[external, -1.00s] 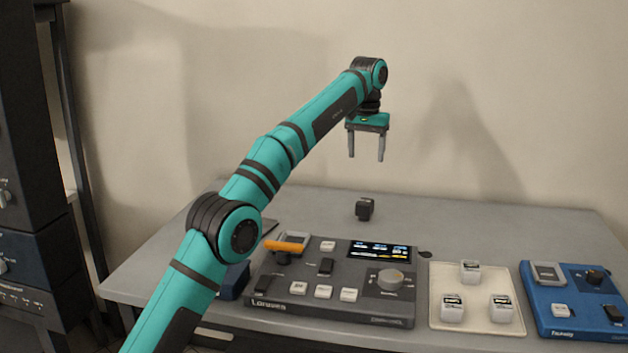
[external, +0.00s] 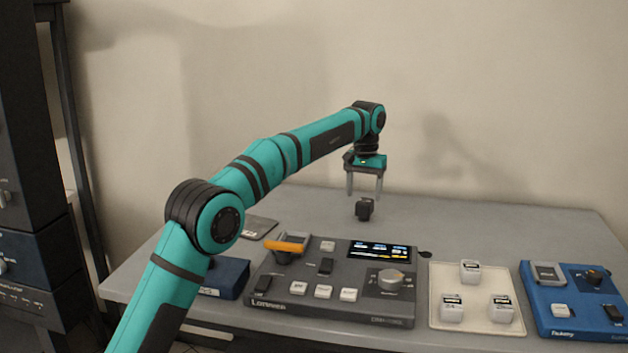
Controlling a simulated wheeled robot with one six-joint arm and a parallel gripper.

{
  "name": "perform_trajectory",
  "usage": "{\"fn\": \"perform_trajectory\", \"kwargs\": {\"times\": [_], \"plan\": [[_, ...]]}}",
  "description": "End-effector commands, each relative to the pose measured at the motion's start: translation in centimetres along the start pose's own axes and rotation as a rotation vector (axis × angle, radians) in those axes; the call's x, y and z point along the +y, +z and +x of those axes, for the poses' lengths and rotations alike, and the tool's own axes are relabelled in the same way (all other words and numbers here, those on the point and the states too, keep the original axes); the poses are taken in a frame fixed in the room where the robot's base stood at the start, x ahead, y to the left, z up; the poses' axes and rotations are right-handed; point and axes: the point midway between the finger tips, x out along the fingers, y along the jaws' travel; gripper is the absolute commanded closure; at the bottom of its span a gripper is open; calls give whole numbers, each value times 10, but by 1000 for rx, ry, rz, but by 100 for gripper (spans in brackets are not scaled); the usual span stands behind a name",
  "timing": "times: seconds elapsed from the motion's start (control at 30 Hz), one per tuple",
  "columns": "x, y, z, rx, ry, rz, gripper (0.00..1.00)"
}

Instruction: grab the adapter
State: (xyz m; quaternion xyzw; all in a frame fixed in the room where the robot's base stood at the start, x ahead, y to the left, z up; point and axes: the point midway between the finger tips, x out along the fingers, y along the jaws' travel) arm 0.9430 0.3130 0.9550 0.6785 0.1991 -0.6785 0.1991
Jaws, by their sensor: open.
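A small black block, which looks like the adapter (external: 365,209), stands on the grey table behind the dark control panel. My gripper (external: 364,194) is open and points down. Its two fingers are apart, with their tips just above or behind the top of the black block in the picture. Nothing is held between them. I cannot tell the exact depth between the fingers and the block.
The dark control panel (external: 330,306) with a screen and knob stands in front. A cream tray (external: 478,319) with white blocks and a blue device (external: 563,321) stand to the right. A dark blue box (external: 225,278) is at left. The table (external: 500,220) is clear at the back right.

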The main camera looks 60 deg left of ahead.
Motion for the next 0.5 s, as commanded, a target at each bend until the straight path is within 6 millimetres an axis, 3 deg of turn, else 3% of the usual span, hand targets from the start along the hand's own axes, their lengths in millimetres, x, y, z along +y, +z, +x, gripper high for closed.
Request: {"fn": "perform_trajectory", "kwargs": {"times": [0.27,0.5], "plan": [[1,0,18,-1,0,0,35],[4,-1,50,-1,0,0,35]]}}
